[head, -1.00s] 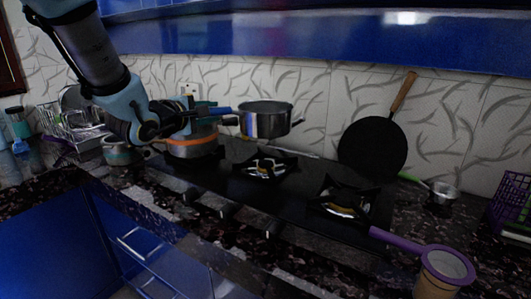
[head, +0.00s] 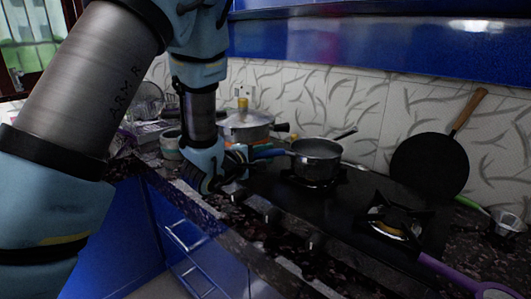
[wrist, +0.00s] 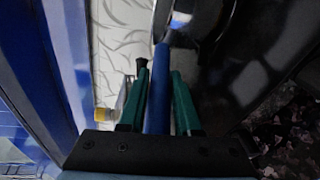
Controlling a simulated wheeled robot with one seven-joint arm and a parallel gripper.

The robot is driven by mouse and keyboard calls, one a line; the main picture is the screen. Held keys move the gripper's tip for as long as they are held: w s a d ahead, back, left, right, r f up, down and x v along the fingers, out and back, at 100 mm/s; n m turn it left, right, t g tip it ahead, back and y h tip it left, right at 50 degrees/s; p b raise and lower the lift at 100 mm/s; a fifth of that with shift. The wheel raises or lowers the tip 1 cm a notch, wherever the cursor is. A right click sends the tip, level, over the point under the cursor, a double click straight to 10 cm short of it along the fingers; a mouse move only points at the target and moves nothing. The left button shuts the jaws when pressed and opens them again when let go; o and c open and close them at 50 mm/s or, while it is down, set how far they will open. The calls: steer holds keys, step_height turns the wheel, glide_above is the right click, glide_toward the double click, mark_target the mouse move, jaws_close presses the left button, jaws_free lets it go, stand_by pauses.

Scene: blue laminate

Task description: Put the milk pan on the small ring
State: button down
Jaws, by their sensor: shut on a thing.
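The milk pan (head: 317,155) is a dark metal saucepan with a blue handle (head: 270,153). It is upright over the middle burner (head: 313,180), whose grate shows just beneath it. I cannot tell whether its base touches the grate. My gripper (head: 248,157) is shut on the blue handle, left of the pan. In the wrist view the handle (wrist: 158,90) lies between the two green fingers, and part of the pan (wrist: 190,20) shows at the top. Which one is the small ring is unclear.
A large pot (head: 245,127) stands on the hob's left, close behind my gripper. A black frying pan (head: 430,165) leans on the wall at the right.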

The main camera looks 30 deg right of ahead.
steer(key=shift+f, duration=0.1)
steer(key=c, duration=0.6)
jaws_free()
